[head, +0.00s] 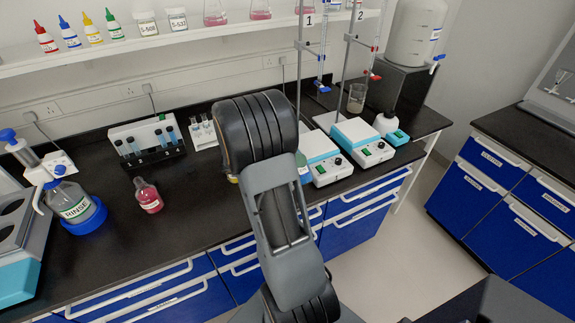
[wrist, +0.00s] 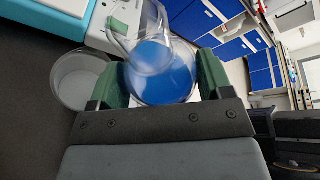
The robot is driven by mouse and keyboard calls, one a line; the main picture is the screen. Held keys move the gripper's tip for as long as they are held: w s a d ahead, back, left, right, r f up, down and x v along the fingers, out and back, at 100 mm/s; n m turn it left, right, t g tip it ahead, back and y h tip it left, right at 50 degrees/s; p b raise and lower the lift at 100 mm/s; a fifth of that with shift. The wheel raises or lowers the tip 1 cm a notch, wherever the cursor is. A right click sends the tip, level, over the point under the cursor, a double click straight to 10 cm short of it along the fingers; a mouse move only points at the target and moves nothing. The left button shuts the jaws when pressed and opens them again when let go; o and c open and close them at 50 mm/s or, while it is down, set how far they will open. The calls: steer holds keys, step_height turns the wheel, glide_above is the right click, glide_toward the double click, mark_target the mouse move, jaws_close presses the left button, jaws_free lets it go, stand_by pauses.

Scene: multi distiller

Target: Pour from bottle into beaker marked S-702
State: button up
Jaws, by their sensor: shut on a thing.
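My gripper (wrist: 158,78) is shut on a clear bottle (wrist: 152,28) with blue liquid, held between its green fingers. The bottle appears tilted in the wrist view, though its exact angle is hard to tell. A round, pale beaker (wrist: 66,82) is left of the gripper, partly behind the left finger; no marking is legible on it. In the head view my arm hides most of the gripper and the bottle. A beaker with cloudy contents (head: 356,98) stands behind the hotplates there. I cannot read S-702 on it or tell whether both views show the same beaker.
Two white-and-blue hotplates (head: 362,144) with stands and burettes are right of my arm. Bare black bench lies between the pink bottle and my arm.

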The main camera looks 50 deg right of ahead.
steer(key=shift+s+f+n+g+p, duration=0.2)
steer(key=shift+n+g+p, duration=0.3)
steer(key=shift+p, duration=0.75)
stand_by(1.4)
steer(key=shift+s+a+r+n+g+p, duration=0.15)
steer(key=shift+r+n+g+p, duration=0.2)
steer(key=shift+n+p, duration=0.8)
stand_by(1.4)
steer(key=shift+s+f+n+g+p, duration=0.1)
steer(key=shift+f+n+g+p, duration=0.25)
steer(key=shift+p, duration=0.85)
stand_by(1.6)
